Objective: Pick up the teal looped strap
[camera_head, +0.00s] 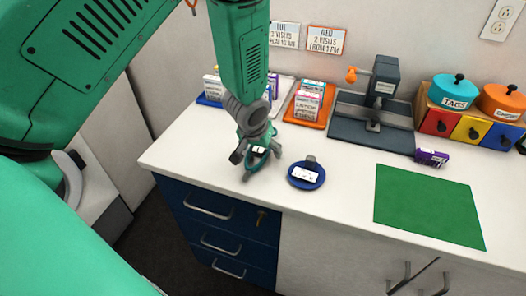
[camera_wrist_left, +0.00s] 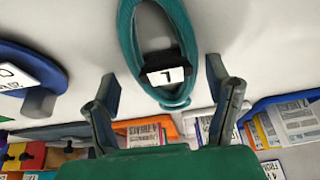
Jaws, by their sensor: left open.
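The teal looped strap (camera_wrist_left: 127,48) lies on the white counter in the left wrist view, a long oval loop with a black piece and a white label marked L. In the head view it is mostly hidden by my left gripper (camera_head: 256,160), which points down over it near the counter's front edge. In the left wrist view the two fingers of the left gripper (camera_wrist_left: 162,74) are spread apart, one to each side of the loop's near end, and nothing is held. I cannot tell the height of the fingers above the counter. My right gripper is not in view.
A blue round stand (camera_head: 306,175) with a white label is just right of the gripper. Behind are an orange tray (camera_head: 309,104) of packets and a grey clamp device (camera_head: 372,125). A green mat (camera_head: 428,205) and a purple box (camera_head: 431,158) lie at right.

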